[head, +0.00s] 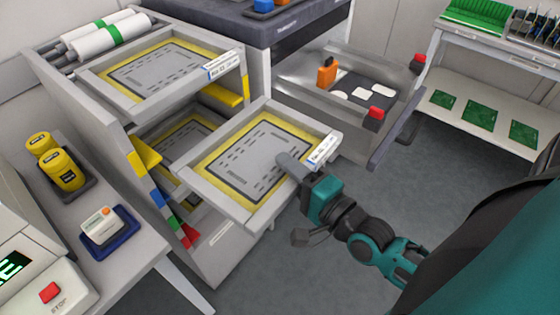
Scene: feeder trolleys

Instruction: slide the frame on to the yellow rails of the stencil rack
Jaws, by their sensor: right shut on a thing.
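The stencil frame (258,150), a grey-rimmed tray with a yellow border and slotted grey sheet, is held roughly level in front of the stencil rack (215,265). My right gripper (297,165) is shut on its near right edge, beside a white label. Yellow rails show at the rack opening, one on the left (146,153) and one on the right (226,94). The frame's far edge overlaps the opening in the picture; I cannot tell whether it touches the rails. Another frame (165,70) lies in the rack above, and one (185,140) shows lower inside. My left gripper is out of view.
A machine with an open metal drawer (385,125) stands right of the rack, close behind the held frame. A side table (125,250) with yellow jars (64,172) stands left. A shelf with green boards (482,113) is at far right. Grey floor is clear between.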

